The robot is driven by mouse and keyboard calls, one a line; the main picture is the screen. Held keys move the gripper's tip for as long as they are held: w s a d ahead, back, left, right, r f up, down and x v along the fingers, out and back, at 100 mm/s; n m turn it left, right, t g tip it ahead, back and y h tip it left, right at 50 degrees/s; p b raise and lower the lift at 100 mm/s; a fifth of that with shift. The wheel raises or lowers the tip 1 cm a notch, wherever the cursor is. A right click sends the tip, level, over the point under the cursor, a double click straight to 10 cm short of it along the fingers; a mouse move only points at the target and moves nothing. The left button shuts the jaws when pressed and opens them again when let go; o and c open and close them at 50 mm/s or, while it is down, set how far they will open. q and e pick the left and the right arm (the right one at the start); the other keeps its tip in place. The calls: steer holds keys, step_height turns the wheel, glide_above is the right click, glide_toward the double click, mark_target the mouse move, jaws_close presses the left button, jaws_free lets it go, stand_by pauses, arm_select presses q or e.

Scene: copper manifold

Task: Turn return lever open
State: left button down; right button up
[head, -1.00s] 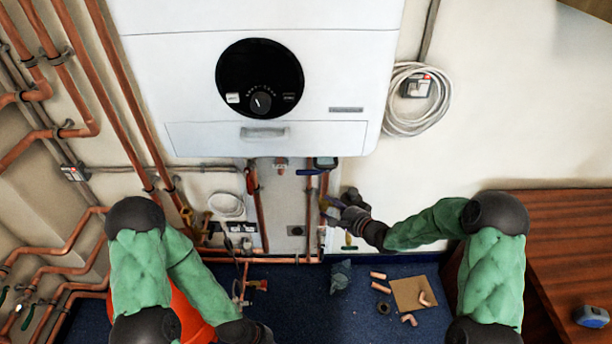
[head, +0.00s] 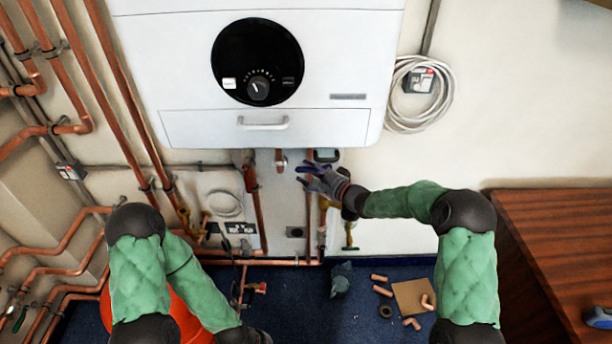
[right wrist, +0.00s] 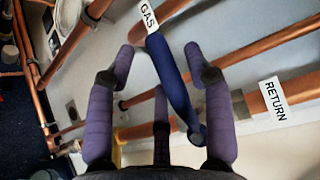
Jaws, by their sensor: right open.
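The return lever, a long blue handle (right wrist: 172,80), runs between the spread purple fingers of my right gripper (right wrist: 159,55) in the right wrist view. The fingers are open, on either side of the lever, and do not look closed on it. A white RETURN label (right wrist: 273,100) is on a copper pipe to the right of the lever. In the head view my right gripper (head: 311,176) is below the boiler and largely hides the lever.
The white boiler (head: 330,125) hangs just above my right gripper. Copper pipes (head: 260,215) run beside and below it. A GAS label (right wrist: 149,15) is near the lever's far end. Loose fittings and a brown sheet (head: 408,297) lie on the blue floor.

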steer(key=shift+x, duration=0.8)
steer(key=shift+c, duration=0.2)
jaws_close()
